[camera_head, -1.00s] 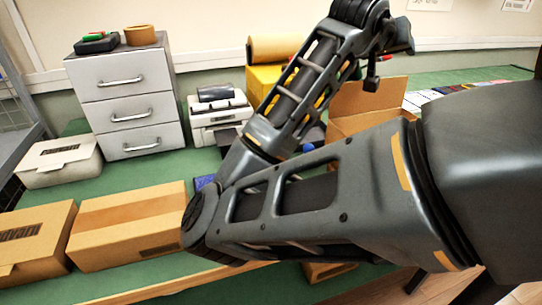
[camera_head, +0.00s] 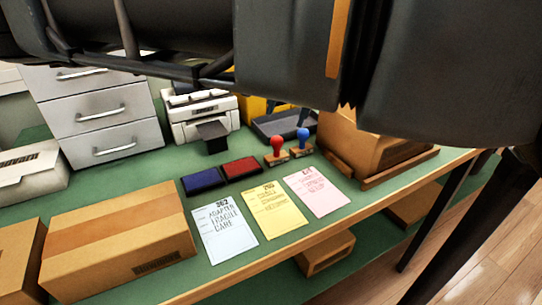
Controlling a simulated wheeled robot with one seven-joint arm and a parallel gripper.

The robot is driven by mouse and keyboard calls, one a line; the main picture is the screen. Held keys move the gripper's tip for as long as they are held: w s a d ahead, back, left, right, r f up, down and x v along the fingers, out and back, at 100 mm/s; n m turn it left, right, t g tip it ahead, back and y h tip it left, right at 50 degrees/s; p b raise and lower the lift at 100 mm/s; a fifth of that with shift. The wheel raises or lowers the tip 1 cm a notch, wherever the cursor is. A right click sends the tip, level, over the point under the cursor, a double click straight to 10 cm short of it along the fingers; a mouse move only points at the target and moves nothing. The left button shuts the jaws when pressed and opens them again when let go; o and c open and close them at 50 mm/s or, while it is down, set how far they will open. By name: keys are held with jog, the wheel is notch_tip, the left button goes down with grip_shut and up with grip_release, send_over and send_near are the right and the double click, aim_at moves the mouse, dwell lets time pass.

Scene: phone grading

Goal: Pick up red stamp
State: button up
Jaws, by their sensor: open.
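The red stamp (camera_head: 277,148), with a round red knob on a wooden base, stands upright on the green table (camera_head: 150,168). A blue stamp (camera_head: 302,141) stands close to its right. A red ink pad (camera_head: 241,168) and a blue ink pad (camera_head: 203,181) lie to the left of the red stamp. My arm spans the top of the view, above the table. My gripper is out of the frame, and nothing touches the red stamp.
White (camera_head: 225,232), yellow (camera_head: 276,209) and pink (camera_head: 316,190) sheets lie along the front edge. A closed carton (camera_head: 118,240) is at left, an open carton (camera_head: 370,145) at right. A printer (camera_head: 200,115), a dark tray (camera_head: 275,124) and drawers (camera_head: 97,110) stand behind.

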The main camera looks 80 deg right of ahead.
aim_at(279, 137)
jog(key=x, duration=0.7)
jog(key=shift+f+b, duration=0.3)
jog(key=shift+b, duration=0.1)
grip_shut()
notch_tip(279, 137, up, 10)
jog(key=p, duration=0.1)
dwell(0.6)
